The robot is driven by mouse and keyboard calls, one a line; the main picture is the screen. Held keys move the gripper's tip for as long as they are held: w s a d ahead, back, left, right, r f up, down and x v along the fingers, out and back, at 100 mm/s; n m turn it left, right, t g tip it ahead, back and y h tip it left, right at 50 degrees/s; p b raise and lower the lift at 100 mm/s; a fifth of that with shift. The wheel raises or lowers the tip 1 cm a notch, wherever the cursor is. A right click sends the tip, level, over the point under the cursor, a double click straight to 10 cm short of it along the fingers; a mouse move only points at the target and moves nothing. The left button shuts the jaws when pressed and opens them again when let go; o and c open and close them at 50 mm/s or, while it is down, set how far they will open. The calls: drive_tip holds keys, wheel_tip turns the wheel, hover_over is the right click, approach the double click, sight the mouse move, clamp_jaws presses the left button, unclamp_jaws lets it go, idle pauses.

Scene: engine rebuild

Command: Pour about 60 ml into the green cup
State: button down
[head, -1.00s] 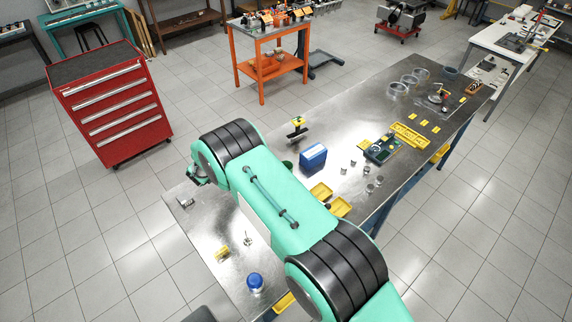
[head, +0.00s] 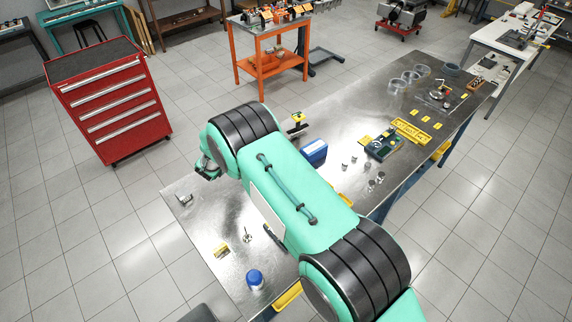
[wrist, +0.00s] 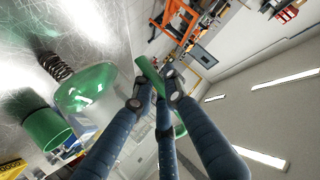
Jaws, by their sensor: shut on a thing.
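In the wrist view, the fingers of my gripper (wrist: 156,98) are shut on a green bar-like part (wrist: 149,72), which looks like the handle of a clear green vessel (wrist: 88,90). The join between them is partly hidden by the fingers. The vessel is held beside and near the green cup (wrist: 46,130), an opaque dark green cup over the metal bench at the left. I cannot tell the liquid level in either or whether any liquid is flowing. In the head view my arm hides the cup, the vessel and the fingertips.
A dark coil spring (wrist: 55,66) stands on the bench near the vessel. In the head view a blue box (head: 314,151), small metal parts (head: 354,162) and a blue-capped container (head: 254,280) are on the bench (head: 215,215). A red tool cabinet (head: 108,108) stands left of it.

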drive_tip(key=d+r+m+b, duration=0.1)
drive_tip(key=b, duration=0.1)
drive_tip(key=d+r+m+y+b, duration=0.1)
drive_tip(key=b, duration=0.2)
drive_tip(key=d+r+m+y+b, duration=0.1)
drive_tip(key=d+b, duration=0.1)
drive_tip(key=shift+s+r+t+b, duration=0.15)
drive_tip(key=shift+s+t+b, duration=0.1)
drive_tip(key=shift+t+b, duration=0.1)
drive_tip(key=d+r+m+b, duration=0.1)
drive_tip(key=b, duration=0.3)
drive_tip(key=d+r+m+y+b, duration=0.1)
drive_tip(key=d+b, duration=0.1)
drive_tip(key=b, duration=0.1)
drive_tip(key=d+r+m+t+y+b, duration=0.1)
drive_tip(key=m+b, duration=0.1)
drive_tip(key=b, duration=0.2)
drive_tip(key=shift+s+d+b, duration=0.2)
drive_tip(key=shift+s+b, duration=0.1)
drive_tip(key=shift+s, duration=0.05)
drive_tip(key=shift+s+d+r+m+t+y+b, duration=0.15)
drive_tip(key=shift+d+m+t+y+b, duration=0.15)
drive_tip(key=shift+d+m+b, duration=0.4)
